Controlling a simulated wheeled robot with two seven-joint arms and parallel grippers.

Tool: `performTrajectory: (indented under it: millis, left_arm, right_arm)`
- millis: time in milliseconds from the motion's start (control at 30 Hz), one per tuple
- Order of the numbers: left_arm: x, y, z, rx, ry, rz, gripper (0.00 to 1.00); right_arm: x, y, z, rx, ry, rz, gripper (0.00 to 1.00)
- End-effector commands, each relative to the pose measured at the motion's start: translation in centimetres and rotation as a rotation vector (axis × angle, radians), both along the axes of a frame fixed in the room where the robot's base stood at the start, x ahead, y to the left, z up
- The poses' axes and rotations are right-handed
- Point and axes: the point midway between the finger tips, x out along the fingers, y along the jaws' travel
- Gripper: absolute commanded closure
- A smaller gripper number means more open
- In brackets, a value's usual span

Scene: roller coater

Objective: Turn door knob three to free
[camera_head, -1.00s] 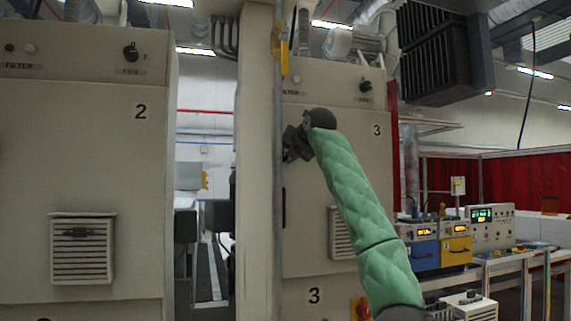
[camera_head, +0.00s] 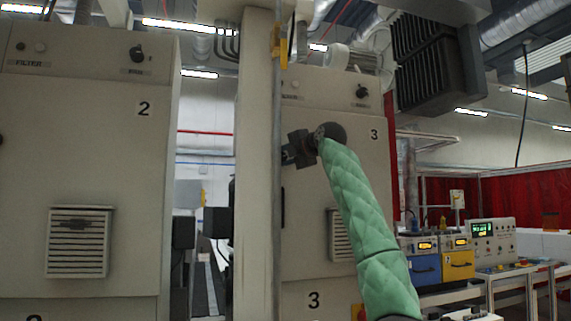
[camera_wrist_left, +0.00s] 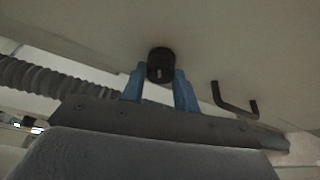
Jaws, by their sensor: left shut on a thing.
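The door of cabinet three (camera_head: 303,240) stands right of centre in the head view, its number 3 showing. My left arm, in a green sleeve, reaches up to its left side. My left gripper (camera_head: 287,155) is at the door's left edge, partly behind a thin upright post, and the knob is hidden there. In the left wrist view the round black door knob (camera_wrist_left: 160,63) with a small pale mark sits between the blue fingertips of the gripper (camera_wrist_left: 159,80), which is shut on it. My right gripper is not in view.
A black bar handle (camera_wrist_left: 235,104) is on the door beside the knob. The grey post (camera_head: 277,200) stands close to the gripper. Cabinet two (camera_head: 90,170) is at left, beyond a gap. A bench with instruments (camera_head: 440,250) stands at the right.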

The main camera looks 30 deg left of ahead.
Motion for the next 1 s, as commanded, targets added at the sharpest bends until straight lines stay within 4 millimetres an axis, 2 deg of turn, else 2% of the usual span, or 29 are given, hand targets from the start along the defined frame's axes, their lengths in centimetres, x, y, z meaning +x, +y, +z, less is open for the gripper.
performTrajectory:
  millis: [100,400,767,1000]
  left_arm:
    - [0.1,-0.1,-0.3,0.031,0.037,-0.002,0.93]
    - [0.0,0.0,-0.3,0.098,0.115,-0.001,0.93]
    - [0.1,0.0,-0.5,0.180,0.212,-0.001,0.93]
    - [0.1,-0.1,-0.7,0.261,0.307,-0.002,0.93]
  right_arm:
    - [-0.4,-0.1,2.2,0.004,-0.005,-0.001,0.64]
    - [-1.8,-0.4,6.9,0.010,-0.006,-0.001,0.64]
    - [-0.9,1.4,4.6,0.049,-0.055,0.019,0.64]
    - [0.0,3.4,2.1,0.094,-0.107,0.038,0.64]
